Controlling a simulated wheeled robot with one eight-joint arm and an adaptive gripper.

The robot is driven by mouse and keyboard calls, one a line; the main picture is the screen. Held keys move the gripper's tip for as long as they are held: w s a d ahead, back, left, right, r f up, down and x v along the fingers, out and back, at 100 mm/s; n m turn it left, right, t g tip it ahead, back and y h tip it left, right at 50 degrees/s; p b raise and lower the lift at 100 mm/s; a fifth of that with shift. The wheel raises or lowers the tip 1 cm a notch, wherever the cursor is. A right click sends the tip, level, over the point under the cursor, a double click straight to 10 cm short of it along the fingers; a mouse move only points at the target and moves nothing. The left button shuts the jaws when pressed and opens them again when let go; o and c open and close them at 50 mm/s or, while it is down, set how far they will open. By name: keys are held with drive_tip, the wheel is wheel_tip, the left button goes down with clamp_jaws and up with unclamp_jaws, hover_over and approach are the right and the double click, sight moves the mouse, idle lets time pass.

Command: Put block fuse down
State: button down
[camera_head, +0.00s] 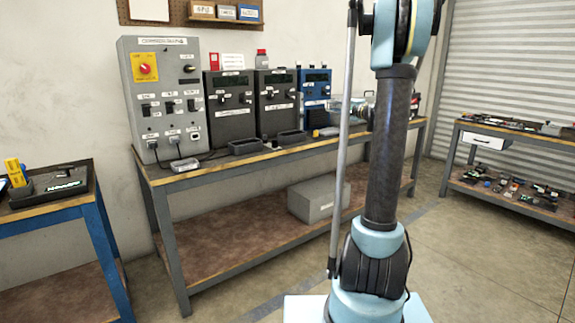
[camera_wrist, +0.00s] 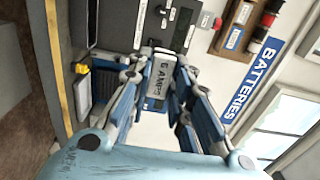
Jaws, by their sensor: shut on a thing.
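A light grey block fuse (camera_wrist: 159,82) with dark lettering that seems to read "AMPS" is in the middle of the wrist view. My gripper (camera_wrist: 158,58) is shut on it, with a blue-and-grey finger on each side. In the camera_head view, my gripper (camera_head: 349,107) is above the right part of the long workbench (camera_head: 290,152), near the blue power unit. My arm partly covers it there, and I cannot make out the fuse in that view.
A grey control panel (camera_head: 162,98), two dark units (camera_head: 229,104) and a blue unit (camera_head: 315,88) line the bench's back. Small dark trays (camera_head: 245,146) sit before them. A blue-legged table (camera_head: 97,235) stands left; a cluttered shelf (camera_head: 510,190) stands right. The wrist view shows a "BATTERIES" sign (camera_wrist: 248,78).

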drive_tip(key=shift+w+a+f, duration=0.15)
drive_tip(key=shift+w+a, duration=0.05)
drive_tip(key=shift+a, duration=0.5)
drive_tip(key=w+f+m+t+h, duration=0.1)
drive_tip(key=w+f+m+h, duration=0.2)
drive_tip(key=f, duration=0.8)
drive_tip(key=w+a+f+m+t+h, duration=0.1)
drive_tip(key=w+f+m+h, duration=0.3)
drive_tip(key=f, duration=0.8)
drive_tip(key=shift+w+a+f+t+h, duration=0.25)
drive_tip(key=shift+w+t+h, duration=0.65)
drive_tip(key=shift+h, duration=1)
drive_tip(key=shift+w, duration=0.2)
